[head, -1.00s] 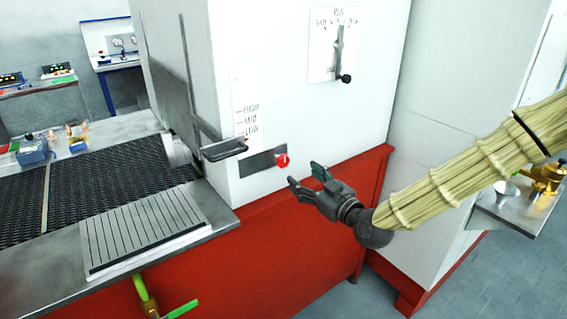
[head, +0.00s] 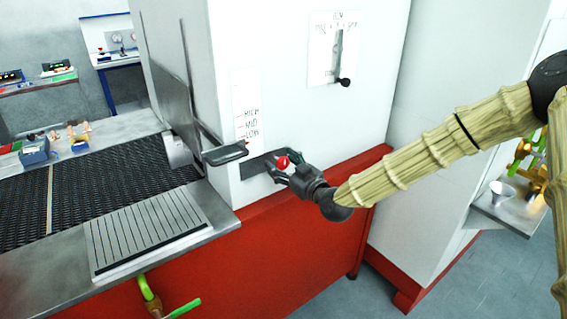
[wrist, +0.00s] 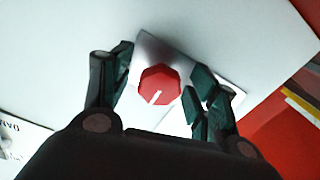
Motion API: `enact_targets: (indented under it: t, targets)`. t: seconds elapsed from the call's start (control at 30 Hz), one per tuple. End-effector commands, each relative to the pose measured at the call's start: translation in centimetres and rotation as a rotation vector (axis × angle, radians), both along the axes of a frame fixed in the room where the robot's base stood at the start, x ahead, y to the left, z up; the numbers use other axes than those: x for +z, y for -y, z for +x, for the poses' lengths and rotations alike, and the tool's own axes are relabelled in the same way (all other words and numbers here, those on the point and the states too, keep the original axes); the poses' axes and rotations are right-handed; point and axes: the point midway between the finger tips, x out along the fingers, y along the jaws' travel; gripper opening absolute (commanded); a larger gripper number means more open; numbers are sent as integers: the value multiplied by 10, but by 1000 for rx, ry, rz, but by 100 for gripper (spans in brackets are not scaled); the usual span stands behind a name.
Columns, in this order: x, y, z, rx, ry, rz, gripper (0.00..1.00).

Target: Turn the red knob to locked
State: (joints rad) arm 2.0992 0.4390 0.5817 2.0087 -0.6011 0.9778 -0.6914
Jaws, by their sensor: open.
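The red knob (head: 283,162) sits on a dark metal plate (head: 252,167) on the white front of the machine. In the wrist view the knob (wrist: 159,84) is eight-sided, with a white pointer line running toward its lower left edge. My gripper (head: 283,168) is open at the knob. In the wrist view its two dark green fingers (wrist: 160,92) stand on either side of the knob, with a gap showing on both sides. Any lettering for the knob's positions is not readable.
A black handle (head: 225,153) juts out just left of the knob, beside a HIGH/MID/LOW scale (head: 248,122). A slotted lever panel (head: 335,50) is above right. A mesh belt (head: 110,180) and ribbed plate (head: 150,230) lie to the left.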

Motion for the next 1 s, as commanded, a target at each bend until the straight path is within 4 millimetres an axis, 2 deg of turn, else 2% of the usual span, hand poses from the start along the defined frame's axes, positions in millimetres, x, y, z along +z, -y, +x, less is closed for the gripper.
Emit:
enact_targets:
  t: [0.2, 0.27, 0.47, 0.77, 1.0]
  targets:
    - [0, 0, 0, 0, 0, 0, 60]
    - [0, 0, 0, 0, 0, 0, 51]
    - [0, 0, 0, -1, 0, 0, 14]
    - [-1, 1, 0, -1, -12, 17, 13]
    - [-2, 0, 0, -1, -75, 107, 13]
